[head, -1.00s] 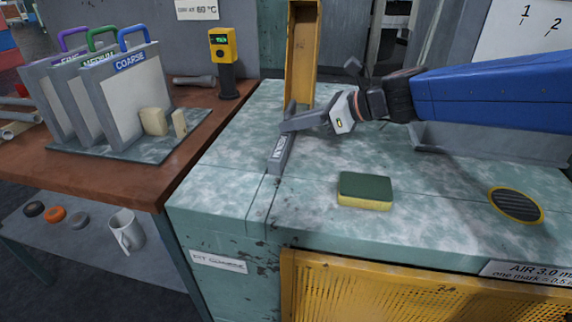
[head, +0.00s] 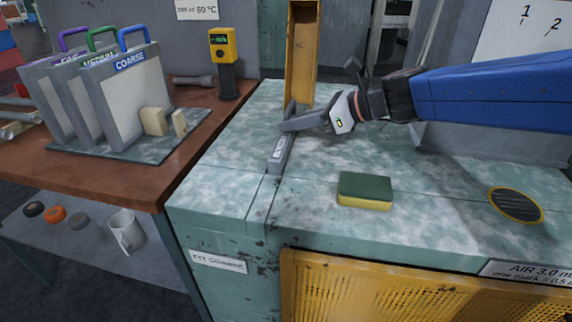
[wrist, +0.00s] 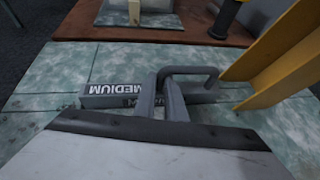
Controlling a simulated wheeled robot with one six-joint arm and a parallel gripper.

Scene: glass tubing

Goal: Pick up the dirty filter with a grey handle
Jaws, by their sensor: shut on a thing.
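The dirty filter with a grey handle sits in a slot of the green machine top; only its grey top bar (head: 280,154) shows above the surface in the head view. In the wrist view the bar (wrist: 108,95) is labelled MEDIUM, and the grey looped handle (wrist: 192,72) rises from it. My gripper (head: 290,122) reaches in from the right and is shut on the handle. In the wrist view its fingers (wrist: 165,100) are at the handle's near side. The filter's body is hidden in the slot.
A yellow upright channel (head: 301,55) stands just behind the filter. A green and yellow sponge (head: 365,190) and a round dark grille (head: 516,205) are on the machine top. Left, a rack holds clean filters with purple, green and blue handles (head: 133,38) on a brown bench (head: 130,185).

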